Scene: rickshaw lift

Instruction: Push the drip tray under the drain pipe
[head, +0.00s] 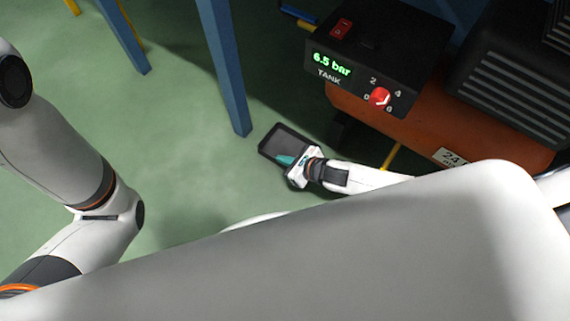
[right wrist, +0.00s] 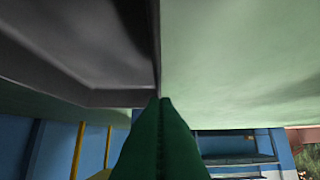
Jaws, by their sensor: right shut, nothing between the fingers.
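The drip tray (head: 290,137) is a dark, shallow rectangular tray on the green floor, beside the foot of a blue leg. My right gripper (head: 285,160) is shut and empty, with its teal fingers at the tray's near edge. In the right wrist view the shut fingers (right wrist: 163,102) reach the edge of the tray (right wrist: 60,75); I cannot tell if they touch it. A thin yellow bar or pipe (head: 391,155) shows below the orange tank; I cannot tell if it is the drain pipe. My left arm is in view at the left, but its gripper is not.
The orange tank (head: 410,130) carries a black control box (head: 372,45) reading 6.5 bar, with a red knob (head: 379,97). A black motor housing (head: 500,85) stands at the right. Blue legs (head: 225,70) rise behind the tray. The floor (head: 185,150) left of the tray is clear.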

